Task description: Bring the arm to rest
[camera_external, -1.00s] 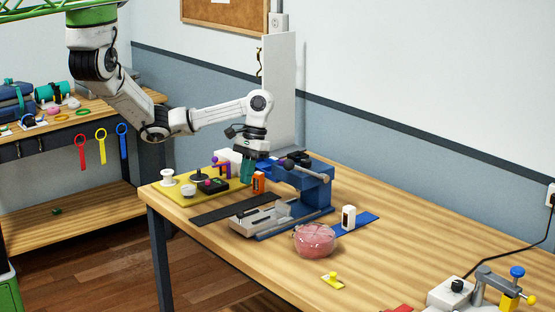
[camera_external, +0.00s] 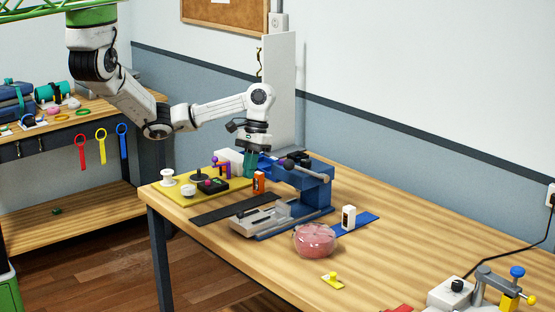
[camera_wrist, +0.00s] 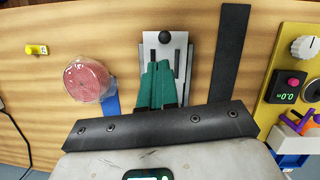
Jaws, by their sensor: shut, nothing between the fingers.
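My gripper (camera_external: 249,163) has teal fingers that point down, above the workbench beside the blue clamp device (camera_external: 312,190). In the wrist view the fingers of my gripper (camera_wrist: 157,84) lie together with nothing between them. Behind them in that view is a pale plate with a dark ball knob (camera_wrist: 165,37). My gripper hangs over the back of the bench, near an orange block (camera_external: 259,182). Whether the fingertips touch anything cannot be told.
A yellow board (camera_external: 180,197) with knobs stands left of a black strip (camera_external: 222,211).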

